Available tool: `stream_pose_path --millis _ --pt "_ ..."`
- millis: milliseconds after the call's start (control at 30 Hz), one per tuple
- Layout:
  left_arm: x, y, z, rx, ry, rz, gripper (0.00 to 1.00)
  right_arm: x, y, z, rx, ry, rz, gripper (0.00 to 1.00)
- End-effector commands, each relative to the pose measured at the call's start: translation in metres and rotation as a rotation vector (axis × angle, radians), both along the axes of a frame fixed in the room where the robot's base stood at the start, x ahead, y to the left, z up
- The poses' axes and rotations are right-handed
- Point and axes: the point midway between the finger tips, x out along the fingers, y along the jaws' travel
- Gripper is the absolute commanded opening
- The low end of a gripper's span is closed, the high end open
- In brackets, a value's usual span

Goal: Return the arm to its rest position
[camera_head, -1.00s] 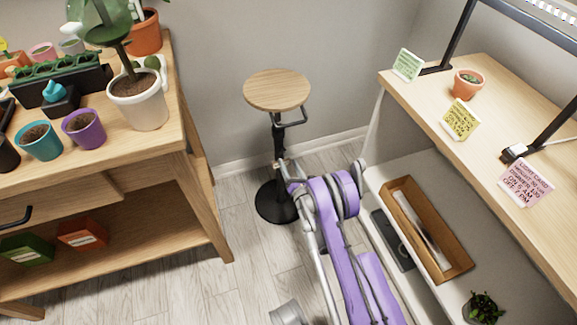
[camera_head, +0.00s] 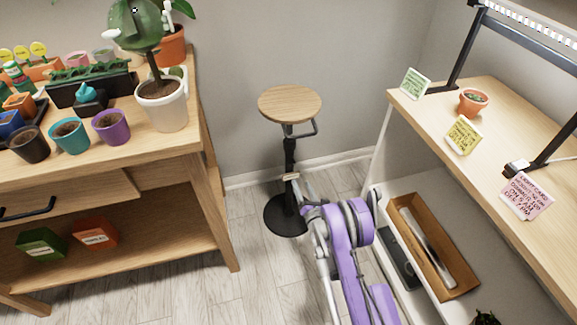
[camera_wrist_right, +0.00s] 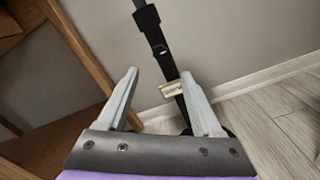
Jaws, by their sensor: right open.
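My right arm (camera_head: 345,260), purple and grey, reaches up from the bottom of the head view. Its gripper (camera_head: 302,192) is low in front of the stool's black post, partly hidden by the wrist. In the right wrist view the gripper (camera_wrist_right: 160,73) is open, its two grey fingers spread. The post and a small tag (camera_wrist_right: 170,88) show beyond and between the fingers; nothing is held. I cannot tell how far the fingertips are from the post. My left gripper is not in view.
A round wooden stool (camera_head: 290,104) stands between a potting bench (camera_head: 170,160) with pots at left and a shelf unit (camera_head: 400,120) at right. The arm is close to the shelf's side. A wooden box (camera_head: 462,285) lies on the lower shelf. Floor (camera_head: 262,285) left of the arm is clear.

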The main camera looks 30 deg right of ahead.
Motion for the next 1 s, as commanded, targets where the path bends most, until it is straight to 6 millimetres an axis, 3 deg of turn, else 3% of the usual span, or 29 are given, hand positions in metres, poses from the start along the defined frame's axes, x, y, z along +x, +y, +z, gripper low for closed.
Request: stream_pose_path --millis 267,367,567,767,1000 --pt "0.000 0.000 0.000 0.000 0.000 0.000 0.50 0.003 0.002 0.007 0.036 0.007 -0.003 0.67" --pt "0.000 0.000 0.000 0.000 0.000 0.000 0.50 0.009 0.008 0.024 0.140 0.026 -0.013 0.67" --pt "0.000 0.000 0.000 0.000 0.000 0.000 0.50 0.012 0.031 0.078 0.516 0.089 -0.082 0.67" --pt "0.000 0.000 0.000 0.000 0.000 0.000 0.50 -0.012 0.063 0.126 0.905 0.148 -0.201 0.67" --pt "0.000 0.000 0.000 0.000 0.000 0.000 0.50 -0.075 0.106 0.169 1.341 0.205 -0.407 0.67"
